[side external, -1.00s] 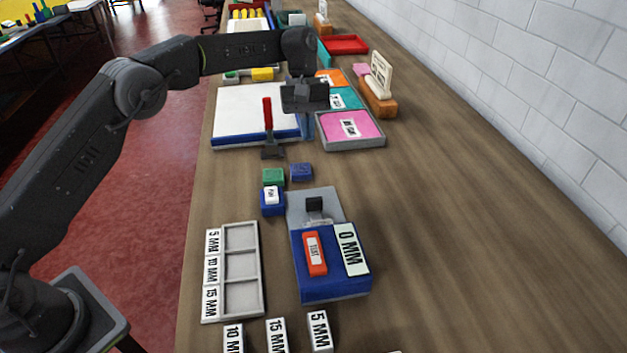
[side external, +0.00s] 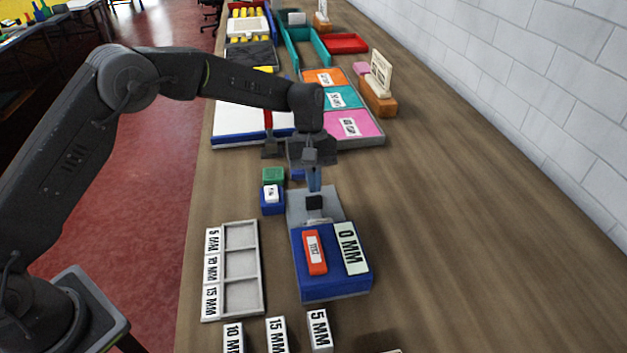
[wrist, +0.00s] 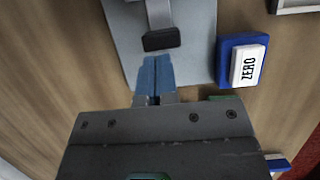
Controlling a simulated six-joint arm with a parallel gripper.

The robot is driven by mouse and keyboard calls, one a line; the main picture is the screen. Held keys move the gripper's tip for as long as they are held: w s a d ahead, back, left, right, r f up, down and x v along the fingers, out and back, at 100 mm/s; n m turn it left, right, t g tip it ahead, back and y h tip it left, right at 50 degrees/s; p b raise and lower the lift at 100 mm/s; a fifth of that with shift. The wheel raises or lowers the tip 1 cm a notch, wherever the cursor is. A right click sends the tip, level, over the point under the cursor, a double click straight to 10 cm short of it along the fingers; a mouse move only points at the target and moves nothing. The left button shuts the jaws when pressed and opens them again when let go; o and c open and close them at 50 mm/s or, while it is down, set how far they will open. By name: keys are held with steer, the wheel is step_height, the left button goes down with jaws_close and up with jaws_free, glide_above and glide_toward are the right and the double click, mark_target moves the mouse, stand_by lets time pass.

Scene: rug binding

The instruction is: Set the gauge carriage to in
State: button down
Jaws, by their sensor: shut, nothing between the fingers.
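The gauge (side external: 330,285) is a blue box with a "0 MM" display (side external: 350,248) and a red "TEST" key (side external: 315,252). A grey plate (side external: 332,207) extends from its far side. The gauge carriage, a black-tipped piece (side external: 314,202), lies over that plate; in the wrist view its black end (wrist: 161,40) is on a grey bar. My gripper (side external: 314,188) is shut and empty, pointing down over the plate. Its blue fingertips (wrist: 156,60) are just beyond the black end on the side away from the box. I cannot tell whether they touch it.
A white "ZERO" key on a blue base (wrist: 247,66) is left of the plate in the side view (side external: 271,195). A green block (side external: 273,175) is behind it. A three-slot tray (side external: 241,265) and several labelled blocks (side external: 276,334) are near the front. Table on the right is clear.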

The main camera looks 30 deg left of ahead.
mark_target(319, 201)
steer(key=shift+s+d, duration=2.05)
steer(key=shift+d, duration=0.05)
